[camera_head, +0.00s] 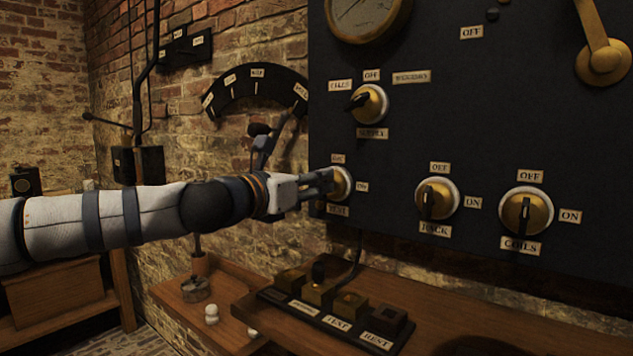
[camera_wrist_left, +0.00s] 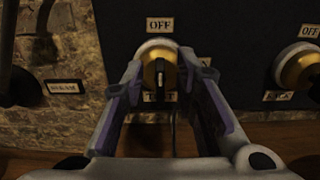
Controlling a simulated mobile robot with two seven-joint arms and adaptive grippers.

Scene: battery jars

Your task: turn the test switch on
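The test switch (camera_head: 342,184) is a brass rotary knob with a dark handle on the black panel, partly hidden by my left gripper in the head view. In the left wrist view the test switch (camera_wrist_left: 159,68) sits between my fingers under an OFF label, its handle upright. My left gripper (camera_head: 328,181) reaches the panel at this switch. In the left wrist view the left gripper's (camera_wrist_left: 158,82) fingers are spread on either side of the knob, with gaps visible beside the handle. Whether the fingertips touch the knob's rim I cannot tell. My right gripper is not in view.
The rack switch (camera_head: 437,199) and coils switch (camera_head: 525,212) are to the right, the supply switch (camera_head: 369,103) above. A wooden shelf (camera_head: 262,312) with a row of labelled blocks (camera_head: 335,309) lies below. A lever (camera_head: 268,150) on an arc scale stands behind my gripper.

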